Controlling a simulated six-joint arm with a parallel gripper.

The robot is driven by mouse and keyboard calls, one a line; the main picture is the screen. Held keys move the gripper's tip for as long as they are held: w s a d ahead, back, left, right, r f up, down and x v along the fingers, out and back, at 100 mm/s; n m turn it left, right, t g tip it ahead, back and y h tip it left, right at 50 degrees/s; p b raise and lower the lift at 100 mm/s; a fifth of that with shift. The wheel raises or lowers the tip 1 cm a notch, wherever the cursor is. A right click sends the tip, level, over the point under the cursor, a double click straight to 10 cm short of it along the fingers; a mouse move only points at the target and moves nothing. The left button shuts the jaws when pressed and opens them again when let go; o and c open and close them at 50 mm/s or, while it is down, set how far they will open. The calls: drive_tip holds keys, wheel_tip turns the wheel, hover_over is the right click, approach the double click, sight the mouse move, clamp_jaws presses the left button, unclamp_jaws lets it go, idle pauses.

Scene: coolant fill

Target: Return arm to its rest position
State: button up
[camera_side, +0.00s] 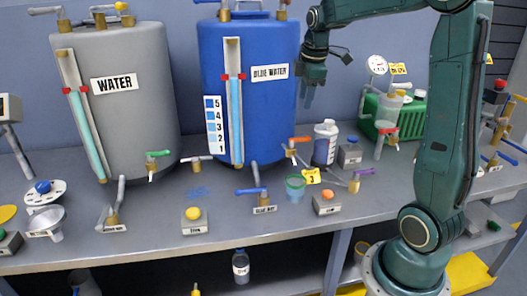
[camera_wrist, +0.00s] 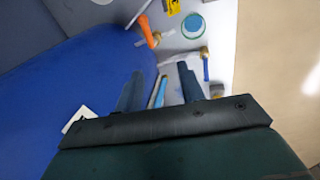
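My gripper (camera_side: 308,97) hangs with its fingers pointing down in the side view, beside the upper right edge of the blue tank (camera_side: 262,120) labelled BLUE WATER. In the wrist view my gripper (camera_wrist: 158,80) shows two dark fingers spread apart, with no object held between them. A light blue strip shows beyond the gap. The blue tank (camera_wrist: 60,90) fills the left of the wrist view. My arm reaches in from the right, above the bench, in the side view.
A grey WATER tank (camera_side: 135,120) stands left. Below the gripper are a lidded bottle (camera_side: 325,145), a green cup (camera_side: 295,188) and an orange-handled valve (camera_side: 299,139). A green container (camera_side: 370,115) stands further right. Open air lies above the bench front.

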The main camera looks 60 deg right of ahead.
drive_tip(key=s+a+r+m+t, duration=0.1)
drive_tip(key=s+a+m, duration=0.1)
drive_tip(key=s+a, duration=0.35)
drive_tip(key=s+a+r+m+t, duration=0.1)
drive_tip(key=s+a+r+m, duration=0.1)
drive_tip(key=a, duration=0.7)
drive_tip(key=s+a+f+m+t+y, duration=0.1)
drive_tip(key=s+a+f+m, duration=0.3)
drive_tip(key=s+a, duration=0.4)
drive_tip(key=shift+s+t+y, duration=0.3)
drive_tip(key=shift+s, duration=0.8)
drive_tip(key=shift+w, duration=0.1)
drive_tip(key=w+d+r+n+g+h, duration=0.1)
drive_tip(key=w+d+r+n+g, duration=0.2)
drive_tip(key=w+d, duration=0.8)
drive_tip(key=w+d+f+n, duration=0.1)
drive_tip(key=w+d+n, duration=0.2)
drive_tip(key=d, duration=0.4)
drive_tip(key=w+d+f+n+g, duration=0.1)
drive_tip(key=w+d, duration=0.3)
drive_tip(key=d, duration=0.4)
drive_tip(key=shift+w+d+f+n+h, duration=0.15)
drive_tip(key=shift+d+f+n+h, duration=0.15)
drive_tip(key=shift+f+n, duration=0.55)
